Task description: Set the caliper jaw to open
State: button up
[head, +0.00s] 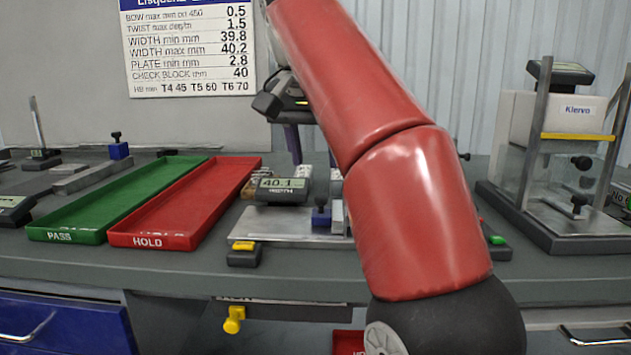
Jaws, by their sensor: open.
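The width caliper (283,190) stands on a pale plate on the table, centre of the head view. Its display reads 40.1 over the word WIDTH. A blue knob (321,217) sits at its right front, by a light metal block. A small dark box with a yellow top (243,248) sits at the plate's front left corner. My gripper (312,160) hangs above and behind the display, with dark purple fingers, and is open. My red arm covers its right side and part of the caliper's right side. I cannot tell how the caliper's jaw stands.
A green PASS tray (72,234) and a red HOLD tray (150,240) lie left of the caliper. A framed clear-sided instrument (560,185) stands at right. A yellow knob (234,320) hangs below the table's front edge. A limits chart (190,50) is on the wall.

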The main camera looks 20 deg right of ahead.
aim_at(321, 196)
jog(key=shift+x, duration=3.6)
jog(key=shift+s, duration=0.1)
grip_shut()
